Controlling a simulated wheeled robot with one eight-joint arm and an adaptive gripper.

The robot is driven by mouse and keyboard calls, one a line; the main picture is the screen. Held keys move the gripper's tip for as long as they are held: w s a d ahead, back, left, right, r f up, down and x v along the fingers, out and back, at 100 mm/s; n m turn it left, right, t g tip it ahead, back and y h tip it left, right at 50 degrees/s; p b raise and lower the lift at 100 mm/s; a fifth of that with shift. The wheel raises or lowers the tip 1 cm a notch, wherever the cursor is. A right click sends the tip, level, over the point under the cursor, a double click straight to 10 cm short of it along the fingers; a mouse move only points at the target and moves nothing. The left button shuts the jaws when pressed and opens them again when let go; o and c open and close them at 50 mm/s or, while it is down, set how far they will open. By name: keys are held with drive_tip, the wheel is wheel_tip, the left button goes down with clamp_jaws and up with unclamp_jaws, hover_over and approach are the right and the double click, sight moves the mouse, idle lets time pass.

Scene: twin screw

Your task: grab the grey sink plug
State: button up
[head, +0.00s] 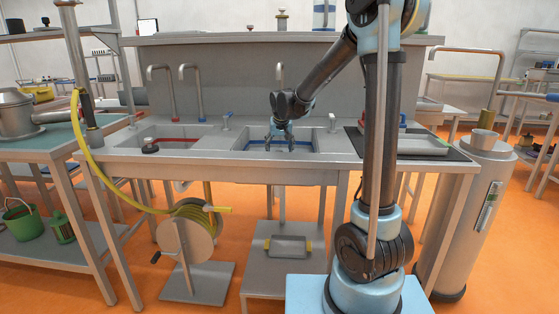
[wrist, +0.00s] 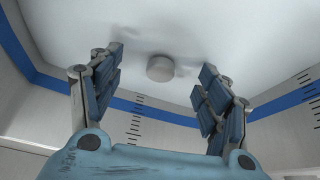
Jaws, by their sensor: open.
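The grey sink plug (wrist: 160,68) is a small round disc on the pale floor of the sink basin with the blue stripe. In the wrist view it lies between and beyond my open fingers. My gripper (wrist: 161,82) is open and empty, with one finger on each side of the plug in the picture. A gap to the plug seems to remain, but its size is hard to tell. In the head view my gripper (head: 281,136) points down into the right-hand basin (head: 306,143). The plug cannot be made out in that view.
A left basin (head: 178,141) with a red stripe lies beside it, with a dark round object (head: 150,146) at its left edge. Taps (head: 191,90) stand behind the basins. A metal tray (head: 418,144) lies to the right on the counter. The basin's walls surround my fingers.

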drive_tip(key=shift+x, duration=1.4)
drive_tip(key=c, duration=1.1)
drive_tip(key=shift+r, duration=0.15)
